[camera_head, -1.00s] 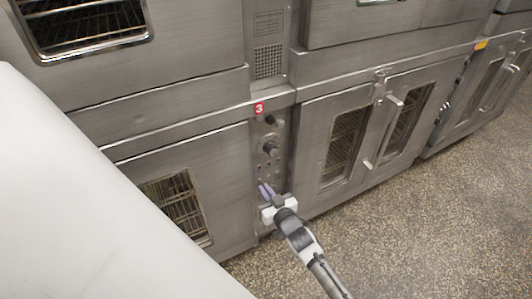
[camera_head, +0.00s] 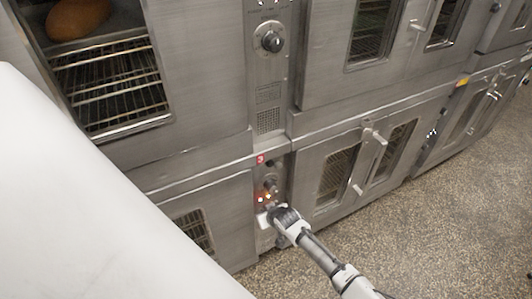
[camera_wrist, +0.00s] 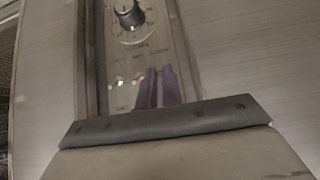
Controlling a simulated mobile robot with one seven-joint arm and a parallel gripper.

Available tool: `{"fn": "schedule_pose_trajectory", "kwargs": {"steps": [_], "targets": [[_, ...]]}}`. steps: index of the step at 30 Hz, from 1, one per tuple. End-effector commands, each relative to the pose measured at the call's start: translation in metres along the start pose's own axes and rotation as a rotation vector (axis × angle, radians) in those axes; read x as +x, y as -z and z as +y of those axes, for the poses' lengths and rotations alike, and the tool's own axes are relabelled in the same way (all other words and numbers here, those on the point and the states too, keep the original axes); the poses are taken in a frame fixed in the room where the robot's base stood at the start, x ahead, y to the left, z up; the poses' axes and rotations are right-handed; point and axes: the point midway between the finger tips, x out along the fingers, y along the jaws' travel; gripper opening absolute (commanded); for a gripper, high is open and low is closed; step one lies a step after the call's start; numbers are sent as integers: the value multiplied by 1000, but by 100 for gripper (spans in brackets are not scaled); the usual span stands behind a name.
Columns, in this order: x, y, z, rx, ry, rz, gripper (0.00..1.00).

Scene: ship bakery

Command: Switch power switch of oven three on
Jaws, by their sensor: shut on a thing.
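Oven three's narrow control panel (camera_head: 272,178) stands between its lower steel doors, under a red label "3" (camera_head: 260,159). A red light (camera_head: 261,199) and a yellow light (camera_head: 268,196) glow on it. My gripper (camera_head: 271,208) is at the panel's lower part. In the wrist view its two purple fingers (camera_wrist: 158,85) are close together against the panel, below and right of a round black dial (camera_wrist: 128,12). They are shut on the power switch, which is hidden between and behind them. Small pale lights (camera_wrist: 119,82) show left of the fingers.
Double oven doors with a handle (camera_head: 368,160) stand right of the panel. An upper oven with its own dial (camera_head: 271,41) is above; bread (camera_head: 78,18) shows behind its left window. A white surface (camera_head: 80,210) fills the lower left. Speckled floor (camera_head: 400,235) is clear at right.

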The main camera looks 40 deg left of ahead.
Motion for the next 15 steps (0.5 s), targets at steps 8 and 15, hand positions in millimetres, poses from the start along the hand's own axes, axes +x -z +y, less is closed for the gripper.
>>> {"fn": "schedule_pose_trajectory", "kwargs": {"steps": [8,15], "targets": [[-2,8,-1,-2,1,-121,0],[-1,8,0,0,0,-159,0]]}}
